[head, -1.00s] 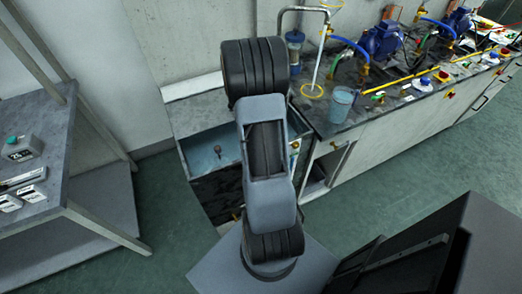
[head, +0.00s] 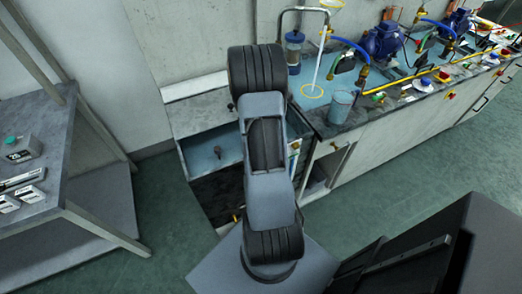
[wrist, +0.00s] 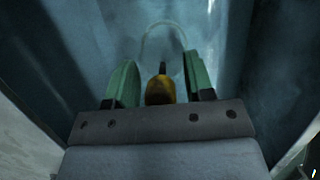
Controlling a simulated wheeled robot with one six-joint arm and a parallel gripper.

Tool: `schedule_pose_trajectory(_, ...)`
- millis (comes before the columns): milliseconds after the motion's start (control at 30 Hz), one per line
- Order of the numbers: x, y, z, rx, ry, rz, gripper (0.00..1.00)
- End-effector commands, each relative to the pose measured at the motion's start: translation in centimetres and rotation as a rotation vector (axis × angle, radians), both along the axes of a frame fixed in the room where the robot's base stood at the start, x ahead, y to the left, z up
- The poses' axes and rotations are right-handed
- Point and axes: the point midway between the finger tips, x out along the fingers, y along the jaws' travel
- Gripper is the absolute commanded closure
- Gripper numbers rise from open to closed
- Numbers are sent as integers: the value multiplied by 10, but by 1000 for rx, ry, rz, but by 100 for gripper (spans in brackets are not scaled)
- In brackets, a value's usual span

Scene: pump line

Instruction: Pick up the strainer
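In the wrist view, a thin pale hoop (wrist: 165,24) with a dark stem and a rounded yellow-brown handle end (wrist: 160,90) appears to be the strainer. Its mesh cannot be made out in the dim light. My gripper (wrist: 158,66) has its two green fingers apart, one on each side of the handle, with a gap visible on both sides. The strainer lies within blue-grey walls, beyond the gripper. In the head view my arm hides the gripper and the strainer.
An open blue-lined basin or drawer (head: 203,146) is beside my arm, below a grey top (head: 200,112). The pump bench (head: 400,105) stands at right with a clear cup (head: 341,106) near its edge. A grey shelf table (head: 45,150) stands at left. Green floor lies between.

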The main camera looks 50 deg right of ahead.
Motion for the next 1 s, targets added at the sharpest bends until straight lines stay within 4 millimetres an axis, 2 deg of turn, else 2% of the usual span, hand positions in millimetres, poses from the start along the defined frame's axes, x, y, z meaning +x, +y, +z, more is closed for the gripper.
schedule_pose_trajectory(67, 0, 0, 0, 0, 0, 0, 59)
schedule_pose_trajectory(500, 0, 0, 0, 0, 0, 0, 100)
schedule_pose_trajectory(867, 0, 0, 1, 0, -1, 0, 100)
schedule_pose_trajectory(1000, 1, 0, 14, -3, -2, -1, 100)
